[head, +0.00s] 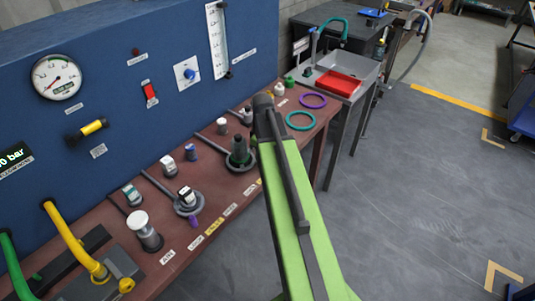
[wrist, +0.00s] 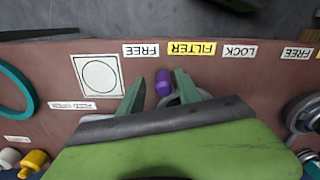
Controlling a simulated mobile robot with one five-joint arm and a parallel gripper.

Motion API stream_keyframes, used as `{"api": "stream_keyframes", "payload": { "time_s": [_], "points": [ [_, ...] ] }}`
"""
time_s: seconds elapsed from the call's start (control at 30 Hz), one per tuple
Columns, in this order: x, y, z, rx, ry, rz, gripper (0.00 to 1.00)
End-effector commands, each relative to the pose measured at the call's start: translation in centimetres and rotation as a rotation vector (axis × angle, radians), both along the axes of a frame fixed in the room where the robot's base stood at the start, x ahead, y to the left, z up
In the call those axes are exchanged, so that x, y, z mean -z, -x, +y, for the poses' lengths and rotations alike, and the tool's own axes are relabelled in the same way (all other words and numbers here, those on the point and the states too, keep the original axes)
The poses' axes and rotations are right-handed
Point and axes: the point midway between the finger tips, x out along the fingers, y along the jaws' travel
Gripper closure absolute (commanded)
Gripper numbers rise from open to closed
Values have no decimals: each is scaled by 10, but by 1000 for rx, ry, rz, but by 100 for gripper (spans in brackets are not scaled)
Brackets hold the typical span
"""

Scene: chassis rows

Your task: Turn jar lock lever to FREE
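In the wrist view a purple lever tip (wrist: 163,83) points at the bench edge, between a white FREE label (wrist: 141,50) and a yellow FILTER label (wrist: 191,48). A LOCK label (wrist: 239,52) is to the right. My gripper (wrist: 160,78) is open, one green finger on each side of the tip, with gaps showing. The rest of this lever is mostly hidden behind my gripper. In the head view my arm covers this spot. Another purple tip (head: 194,221) shows there at the nearer round base (head: 181,208). I cannot tell which lever is the jar's.
A dark jar (head: 239,150) stands on the farther round base beside my arm. A teal ring (head: 290,127) and a purple ring (head: 313,94) lie at the bench's far end. A blue panel (head: 110,90) with a gauge backs the bench. The floor at right is open.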

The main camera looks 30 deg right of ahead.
Motion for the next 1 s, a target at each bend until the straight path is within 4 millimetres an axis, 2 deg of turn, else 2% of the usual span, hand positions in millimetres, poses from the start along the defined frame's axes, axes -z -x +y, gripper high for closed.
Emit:
{"api": "stream_keyframes", "payload": {
  "time_s": [0.23, 0.37, 0.47, 1.0],
  "points": [
    [-3, 0, 1, -1, -2, 1, 59],
    [-17, 0, 1, -1, -3, 2, 59],
    [-34, 0, 1, -1, -3, 1, 59],
    [-157, -3, 2, -2, -1, 1, 59]
  ]
}}
